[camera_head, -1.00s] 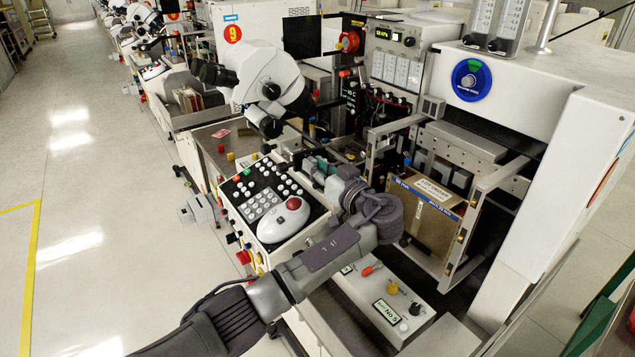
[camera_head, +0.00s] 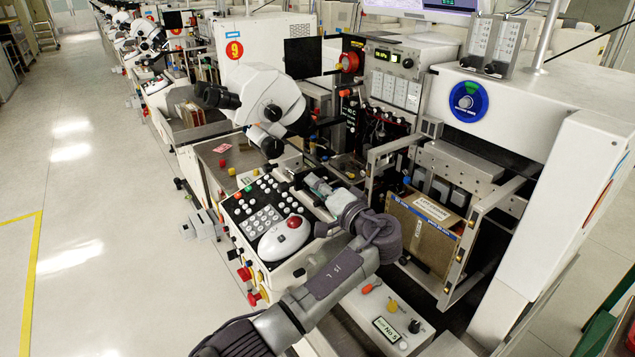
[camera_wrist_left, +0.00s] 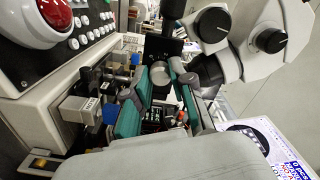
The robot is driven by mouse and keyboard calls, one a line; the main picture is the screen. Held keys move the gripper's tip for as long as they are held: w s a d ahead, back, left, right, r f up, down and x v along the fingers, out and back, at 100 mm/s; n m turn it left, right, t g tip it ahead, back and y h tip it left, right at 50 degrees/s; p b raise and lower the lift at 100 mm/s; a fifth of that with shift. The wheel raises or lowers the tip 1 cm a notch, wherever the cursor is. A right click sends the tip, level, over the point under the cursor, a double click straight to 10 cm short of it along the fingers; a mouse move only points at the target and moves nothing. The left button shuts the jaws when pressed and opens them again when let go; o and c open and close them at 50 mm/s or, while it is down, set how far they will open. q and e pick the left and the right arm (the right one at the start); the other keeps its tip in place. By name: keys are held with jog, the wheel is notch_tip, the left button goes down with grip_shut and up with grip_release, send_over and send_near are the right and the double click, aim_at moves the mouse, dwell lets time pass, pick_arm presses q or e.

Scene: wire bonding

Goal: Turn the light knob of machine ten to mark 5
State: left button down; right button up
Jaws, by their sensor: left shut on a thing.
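My left gripper (camera_head: 317,184) reaches in over the front machine, right of its white control panel and below the microscope. In the left wrist view its teal-padded fingers (camera_wrist_left: 163,82) are shut on a small round grey knob (camera_wrist_left: 160,73), which sits between the tips. The knob's marks cannot be read, and in the head view it is too small and covered to make out. I cannot tell its pointer angle. My right gripper is not in view.
The microscope (camera_head: 262,98) stands close behind the gripper. A white mouse-like controller (camera_head: 284,240) with a red button sits on the button panel. A cardboard box (camera_head: 420,245) is in the frame at right. A low white box with knobs (camera_head: 375,338) lies below my arm.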

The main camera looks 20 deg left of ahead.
pick_arm(q)
jog(key=shift+m+p, duration=0.65)
jog(key=shift+m, duration=0.85)
jog(key=c, duration=1)
grip_release()
jog(key=shift+d, duration=0.1)
jog(key=v, duration=1.2)
